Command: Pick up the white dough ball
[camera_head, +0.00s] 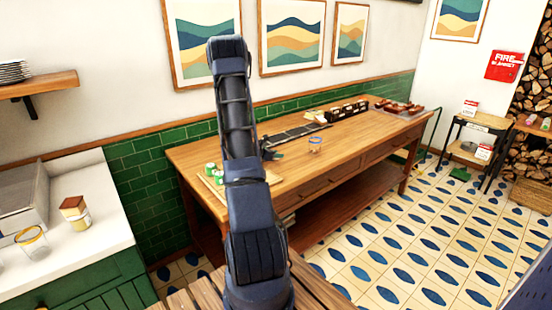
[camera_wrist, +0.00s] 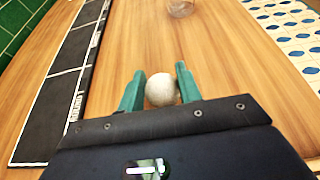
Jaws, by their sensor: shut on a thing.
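The white dough ball (camera_wrist: 161,90) sits between the two green fingers of my gripper (camera_wrist: 160,84) in the wrist view. The fingers are shut on it, one on each side. The wooden table (camera_wrist: 215,60) lies below; I cannot tell whether the ball touches it. In the head view my gripper (camera_head: 270,153) is partly hidden behind my arm, above the middle of the table. The ball cannot be made out there.
A dark marked strip (camera_wrist: 62,85) lies left of my gripper. A clear glass container (camera_head: 315,144) stands beyond it on the table. Green-topped items (camera_head: 211,170) stand near the table's left end. A black rack (camera_head: 348,112) and a brown tray (camera_head: 398,108) stand farther back.

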